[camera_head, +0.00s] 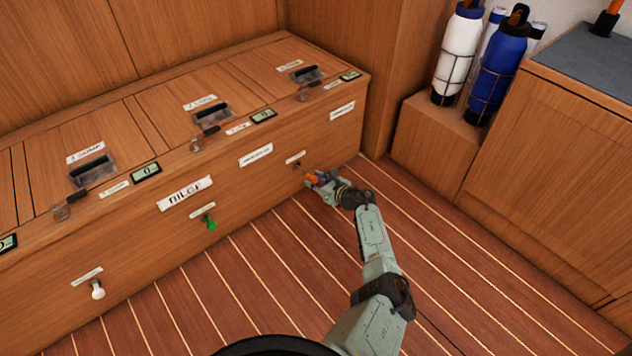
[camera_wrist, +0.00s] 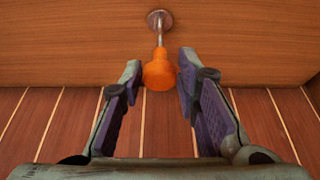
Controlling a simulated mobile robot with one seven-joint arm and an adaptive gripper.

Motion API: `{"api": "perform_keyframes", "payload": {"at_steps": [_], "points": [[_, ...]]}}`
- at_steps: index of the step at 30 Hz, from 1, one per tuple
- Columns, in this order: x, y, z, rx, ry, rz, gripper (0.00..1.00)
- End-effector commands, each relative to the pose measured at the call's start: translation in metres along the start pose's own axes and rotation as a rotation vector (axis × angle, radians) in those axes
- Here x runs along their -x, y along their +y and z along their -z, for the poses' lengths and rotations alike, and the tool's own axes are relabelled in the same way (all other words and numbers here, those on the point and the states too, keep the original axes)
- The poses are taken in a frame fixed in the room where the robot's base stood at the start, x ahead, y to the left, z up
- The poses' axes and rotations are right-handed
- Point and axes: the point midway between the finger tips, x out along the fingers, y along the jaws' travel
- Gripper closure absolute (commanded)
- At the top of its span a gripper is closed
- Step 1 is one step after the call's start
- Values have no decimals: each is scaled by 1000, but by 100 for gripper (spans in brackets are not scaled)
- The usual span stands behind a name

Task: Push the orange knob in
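The orange knob (camera_wrist: 159,73) stands out from the wooden cabinet front on a bare metal stem (camera_wrist: 160,36) with a round base plate. In the head view the orange knob (camera_head: 312,177) is at the right end of the cabinet front, partly hidden by my gripper. My gripper (camera_wrist: 158,70) is open, with its purple-padded fingers on either side of the knob and a visible gap to each. In the head view my gripper (camera_head: 318,182) is low by the cabinet front, just above the floor.
A green knob (camera_head: 210,223) and a white knob (camera_head: 97,290) stick out of the same cabinet front (camera_head: 250,190) to the left. Bottles (camera_head: 497,65) in wire holders stand on a box at the right. The striped floor (camera_head: 480,270) is clear.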

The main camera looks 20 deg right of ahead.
Motion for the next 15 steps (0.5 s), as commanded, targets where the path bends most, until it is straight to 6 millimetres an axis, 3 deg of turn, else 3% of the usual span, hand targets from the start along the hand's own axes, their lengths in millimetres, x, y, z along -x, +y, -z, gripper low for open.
{"api": "perform_keyframes", "payload": {"at_steps": [12,15], "points": [[0,0,0,0,0,0,100],[0,0,0,0,0,0,100]]}}
